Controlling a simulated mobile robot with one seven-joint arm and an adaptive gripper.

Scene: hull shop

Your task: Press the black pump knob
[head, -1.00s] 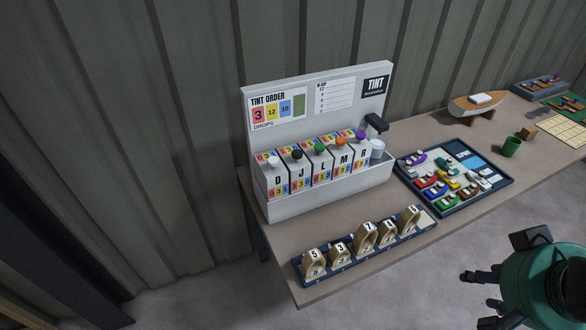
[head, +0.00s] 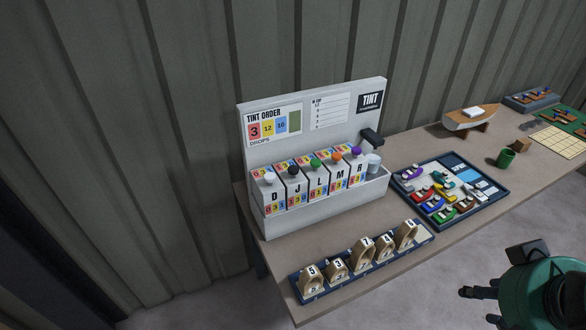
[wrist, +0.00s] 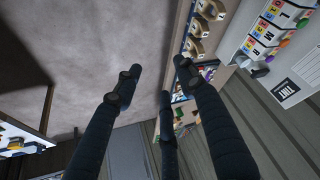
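The black pump knob (head: 293,170) tops the J bottle, second from left, in the white tint dispenser (head: 320,212) in the head view. A white knob (head: 268,175) is left of it; a green knob (head: 315,163), an orange knob (head: 336,156) and a purple knob (head: 356,149) are to its right. My gripper (head: 480,306) is at the lower right in the head view, off the bench's front edge and far from the knob. In the wrist view its dark fingers (wrist: 158,82) are spread open with nothing between them. The dispenser shows at upper right there.
A rack of numbered wooden pieces (head: 362,262) lies in front of the dispenser. A black spout (head: 371,137) juts above a pale cup (head: 373,163).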

